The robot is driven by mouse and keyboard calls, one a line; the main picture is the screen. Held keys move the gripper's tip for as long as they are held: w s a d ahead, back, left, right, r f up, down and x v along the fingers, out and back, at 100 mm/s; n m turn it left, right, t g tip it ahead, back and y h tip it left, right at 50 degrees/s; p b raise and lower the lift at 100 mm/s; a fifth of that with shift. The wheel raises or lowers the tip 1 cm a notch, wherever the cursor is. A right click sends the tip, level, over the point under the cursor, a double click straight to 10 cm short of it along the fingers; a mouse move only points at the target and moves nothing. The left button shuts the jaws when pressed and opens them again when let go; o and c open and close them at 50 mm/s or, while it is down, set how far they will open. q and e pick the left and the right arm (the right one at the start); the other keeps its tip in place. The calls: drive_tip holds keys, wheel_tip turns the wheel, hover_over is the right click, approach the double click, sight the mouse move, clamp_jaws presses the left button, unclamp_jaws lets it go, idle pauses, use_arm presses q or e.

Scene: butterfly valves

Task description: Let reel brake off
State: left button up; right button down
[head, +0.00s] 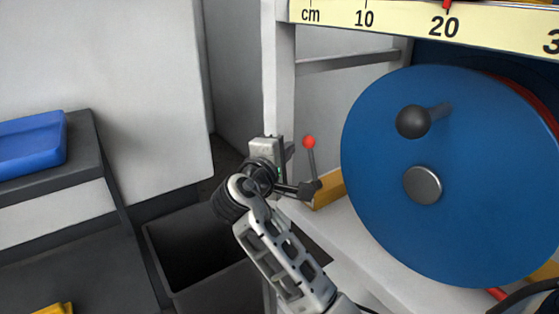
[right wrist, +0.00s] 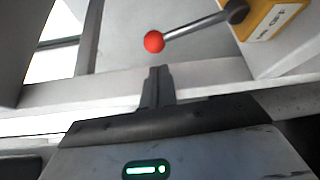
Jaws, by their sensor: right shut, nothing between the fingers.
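The reel brake lever (head: 312,162) has a red ball knob (head: 309,141) on a thin grey rod, which rises nearly upright from a dark pivot beside a yellow block (head: 328,188). The big blue reel (head: 385,215) is right of it, with a black crank knob. My right gripper (head: 288,150) is left of the lever, shut and empty. In the right wrist view, the shut fingers (right wrist: 158,76) point toward the red ball (right wrist: 154,41), with an apparent small gap. The yellow block (right wrist: 268,20) with a label is at upper right there. My left gripper is not in view.
A pale frame post (head: 278,80) stands close behind my right gripper. A cm scale (head: 405,20) runs along the top. A dark open bin (head: 160,250) is below left, and a blue tray (head: 30,142) sits on a dark shelf at far left.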

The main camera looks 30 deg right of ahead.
sight(310, 158)
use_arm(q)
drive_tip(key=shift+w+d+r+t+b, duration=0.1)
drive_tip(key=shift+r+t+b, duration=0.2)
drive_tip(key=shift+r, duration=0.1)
use_arm(e)
drive_tip(key=shift+x, duration=2.05)
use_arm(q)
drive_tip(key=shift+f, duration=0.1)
use_arm(e)
drive_tip(key=shift+s, duration=0.15)
